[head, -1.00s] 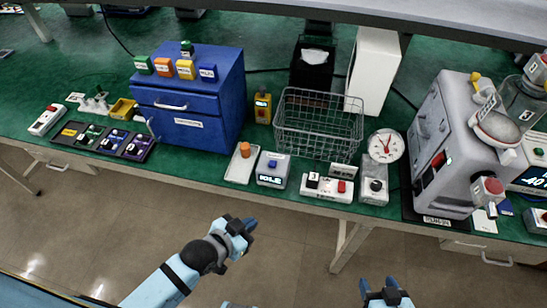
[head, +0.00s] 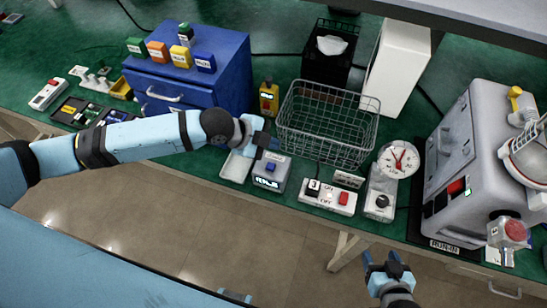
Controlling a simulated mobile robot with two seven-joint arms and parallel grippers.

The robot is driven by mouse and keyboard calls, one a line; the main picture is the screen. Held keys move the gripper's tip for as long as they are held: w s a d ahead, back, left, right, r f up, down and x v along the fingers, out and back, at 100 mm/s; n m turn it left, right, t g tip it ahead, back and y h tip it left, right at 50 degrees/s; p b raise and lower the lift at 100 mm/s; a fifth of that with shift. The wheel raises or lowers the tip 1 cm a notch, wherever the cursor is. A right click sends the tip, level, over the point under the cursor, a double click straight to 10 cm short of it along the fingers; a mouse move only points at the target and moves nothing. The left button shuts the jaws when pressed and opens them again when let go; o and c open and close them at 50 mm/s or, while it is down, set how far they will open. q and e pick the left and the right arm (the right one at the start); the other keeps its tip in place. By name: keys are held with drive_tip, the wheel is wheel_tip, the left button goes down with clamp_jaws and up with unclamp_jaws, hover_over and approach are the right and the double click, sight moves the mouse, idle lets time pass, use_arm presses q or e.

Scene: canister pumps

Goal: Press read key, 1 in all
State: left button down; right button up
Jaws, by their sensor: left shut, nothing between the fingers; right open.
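A small grey box (head: 283,176) with a blue key (head: 271,166) on top and a lit display (head: 266,183) on its front stands near the table's front edge. I cannot read the display surely, nor any "read" label on the key. My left gripper (head: 268,142) is shut and empty, just behind and above this box, close to the blue key; I cannot tell whether it touches anything. My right gripper (head: 385,264) is open and empty, low in front of the table.
A blue drawer cabinet (head: 225,72) stands at left, with a wire basket (head: 327,125) behind the box. A white switch block (head: 328,197), a dial gauge (head: 398,160) and a grey machine (head: 465,165) stand to the right.

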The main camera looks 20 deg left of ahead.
use_arm(q)
drive_tip(key=shift+w+a, duration=0.15)
drive_tip(key=shift+a, duration=0.1)
drive_tip(key=b, duration=0.7)
hover_over(270, 167)
wheel_tip(270, 167, down, 7)
drive_tip(key=shift+r, duration=0.15)
drive_tip(key=shift+f, duration=0.95)
